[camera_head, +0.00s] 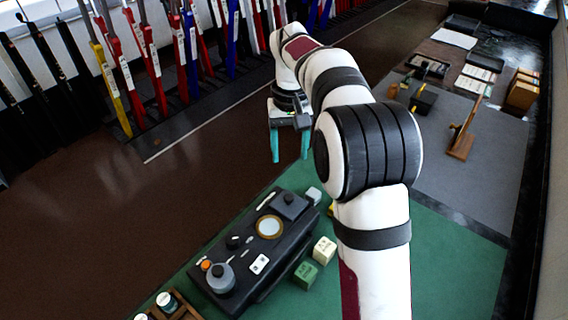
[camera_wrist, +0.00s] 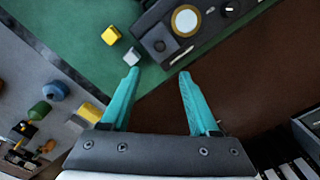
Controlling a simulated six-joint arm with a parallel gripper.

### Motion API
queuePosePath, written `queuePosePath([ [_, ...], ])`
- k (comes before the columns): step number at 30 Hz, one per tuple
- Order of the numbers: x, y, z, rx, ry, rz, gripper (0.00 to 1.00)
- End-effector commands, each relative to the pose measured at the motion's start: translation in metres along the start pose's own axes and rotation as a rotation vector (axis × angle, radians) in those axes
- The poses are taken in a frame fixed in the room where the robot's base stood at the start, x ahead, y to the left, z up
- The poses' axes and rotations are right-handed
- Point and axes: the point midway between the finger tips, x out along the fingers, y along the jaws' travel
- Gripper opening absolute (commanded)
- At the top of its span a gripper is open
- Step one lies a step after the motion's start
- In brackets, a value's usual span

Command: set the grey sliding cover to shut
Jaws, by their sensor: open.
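A dark grey square cover (camera_head: 290,205) with a small knob sits at the far right end of the black control panel (camera_head: 250,282). It also shows in the wrist view (camera_wrist: 154,36), beside the pale round dial. I cannot tell what lies under it. My gripper (camera_head: 290,158) has two teal fingers and is open and empty. It is beyond the panel's far end, apart from the cover. In the wrist view my gripper (camera_wrist: 158,75) points toward the panel end, with nothing between its fingers.
The panel bears a round dial (camera_head: 269,227), a white switch (camera_head: 259,264) and a grey round knob (camera_head: 221,278). A pale grey cube (camera_head: 313,195), a cream cube (camera_head: 324,250) and a green cube (camera_head: 305,274) stand beside it. Coloured levers (camera_head: 150,60) line the back.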

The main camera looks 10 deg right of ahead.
Motion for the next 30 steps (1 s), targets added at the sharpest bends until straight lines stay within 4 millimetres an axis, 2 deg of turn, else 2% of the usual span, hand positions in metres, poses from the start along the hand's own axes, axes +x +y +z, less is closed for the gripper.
queuePosePath([
  [9,0.091,0.000,0.002,0.002,-0.004,0.000,0.62],
  [15,0.132,0.000,0.001,0.004,-0.001,0.000,0.62],
  [20,0.144,0.000,0.001,0.004,0.001,-0.001,0.62],
  [27,0.145,0.000,0.001,0.005,0.002,-0.001,0.62],
  [28,0.145,0.000,0.001,0.005,0.002,-0.001,0.60],
  [30,0.145,0.000,0.001,0.005,0.002,-0.001,0.47],
])
